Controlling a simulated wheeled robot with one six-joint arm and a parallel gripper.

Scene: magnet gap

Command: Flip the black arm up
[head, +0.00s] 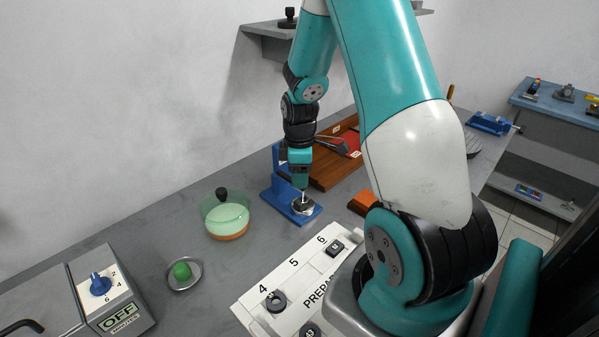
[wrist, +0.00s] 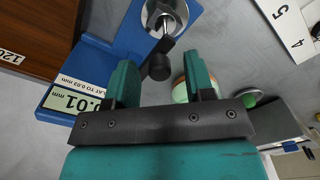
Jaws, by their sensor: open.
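A green lidded bowl (head: 227,218) stands left of the blue stand, with a green ball in a dish (head: 184,272) nearer. A white numbered panel (head: 290,285) lies in front. A wooden tray (head: 330,172) is behind right. A dial box (head: 108,300) sits at lower left.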

